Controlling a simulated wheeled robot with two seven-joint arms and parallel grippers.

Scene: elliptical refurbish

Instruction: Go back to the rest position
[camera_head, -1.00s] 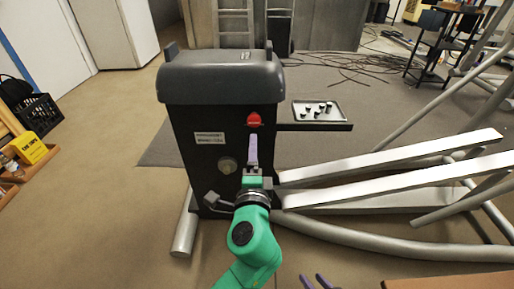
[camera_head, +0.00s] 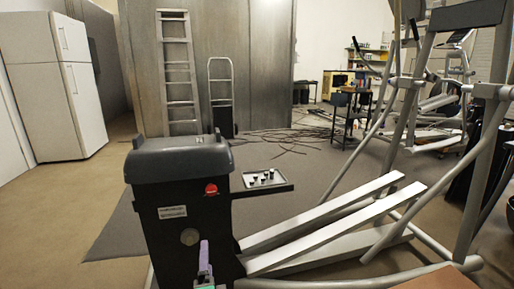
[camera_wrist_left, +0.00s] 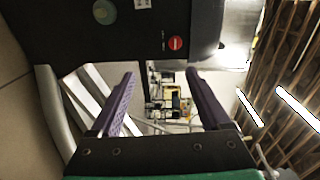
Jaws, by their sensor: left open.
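My left gripper (camera_head: 204,256) shows at the bottom of the head view, its purple fingers pointing up in front of the dark housing of the elliptical machine (camera_head: 160,235). In the left wrist view the two purple fingers (camera_wrist_left: 160,76) stand wide apart with nothing between them. The red knob (camera_head: 211,189) is on the housing's upper right, above the gripper. It shows as a red disc (camera_wrist_left: 175,43) in the left wrist view, beyond the fingertips and apart from them. My right gripper is out of view.
A small tray (camera_head: 279,183) with several small dark parts juts from the housing's right side. Long pale pedal rails (camera_head: 330,225) and grey tubes reach to the right. A ladder (camera_head: 178,75), a hand truck (camera_head: 221,95) and a white refrigerator (camera_head: 55,85) stand behind. Floor at left is clear.

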